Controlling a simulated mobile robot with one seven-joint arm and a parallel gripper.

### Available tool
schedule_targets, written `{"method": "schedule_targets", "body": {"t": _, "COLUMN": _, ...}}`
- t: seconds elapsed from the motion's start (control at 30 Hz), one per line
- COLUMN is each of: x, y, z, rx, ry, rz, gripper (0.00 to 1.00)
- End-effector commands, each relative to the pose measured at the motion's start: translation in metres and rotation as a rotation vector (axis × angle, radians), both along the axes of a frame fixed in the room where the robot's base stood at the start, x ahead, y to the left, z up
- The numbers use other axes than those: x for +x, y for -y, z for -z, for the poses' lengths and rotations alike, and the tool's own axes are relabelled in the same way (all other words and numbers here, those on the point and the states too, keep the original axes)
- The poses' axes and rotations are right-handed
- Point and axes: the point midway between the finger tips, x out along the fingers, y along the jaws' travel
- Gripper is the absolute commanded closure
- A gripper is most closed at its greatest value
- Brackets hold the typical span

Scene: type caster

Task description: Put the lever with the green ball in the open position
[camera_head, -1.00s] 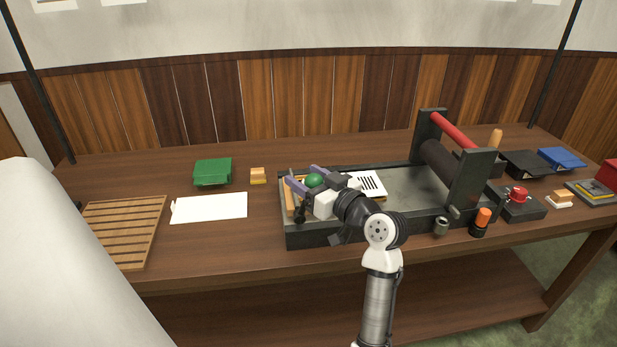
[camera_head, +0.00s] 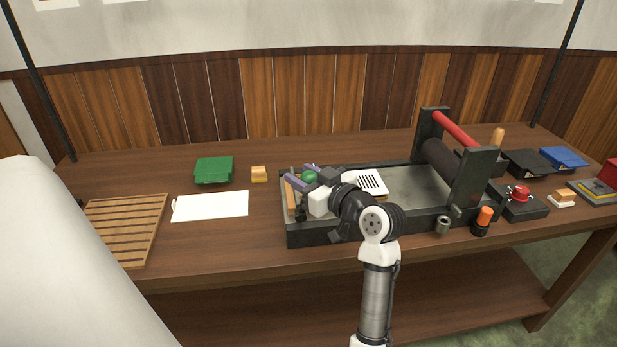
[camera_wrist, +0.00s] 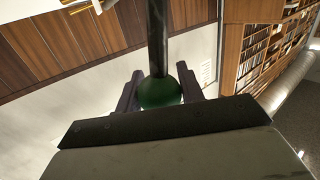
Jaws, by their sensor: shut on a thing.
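The green ball (camera_head: 310,178) shows at the left end of the black press frame (camera_head: 340,235), partly behind my gripper (camera_head: 303,175). In the wrist view, the ball (camera_wrist: 160,93) sits between the two purple fingers of my gripper (camera_wrist: 159,92), which is shut on it. The dark lever rod (camera_wrist: 157,40) runs from the ball towards the top of that view. In the head view the rod is mostly hidden by the ball and my gripper.
A white slotted block (camera_head: 371,183) lies in the frame close to my wrist. The dark roller (camera_head: 444,164) and red bar (camera_head: 453,131) stand at its right. A white sheet (camera_head: 210,206), green box (camera_head: 213,170) and slatted wooden rack (camera_head: 124,230) lie left.

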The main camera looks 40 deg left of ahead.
Motion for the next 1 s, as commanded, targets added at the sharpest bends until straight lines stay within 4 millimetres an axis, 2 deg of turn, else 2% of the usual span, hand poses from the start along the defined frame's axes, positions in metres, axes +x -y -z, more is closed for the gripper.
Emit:
{"method": "schedule_targets", "body": {"t": 0.33, "x": -0.023, "y": -0.019, "z": 0.000, "rx": -0.197, "ry": 0.237, "rz": 0.000, "gripper": 1.00}}
{"method": "schedule_targets", "body": {"t": 0.6, "x": -0.040, "y": -0.034, "z": 0.008, "rx": -0.356, "ry": 0.420, "rz": 0.000, "gripper": 1.00}}
{"method": "schedule_targets", "body": {"t": 1.0, "x": -0.055, "y": -0.046, "z": 0.020, "rx": -0.510, "ry": 0.599, "rz": 0.001, "gripper": 1.00}}
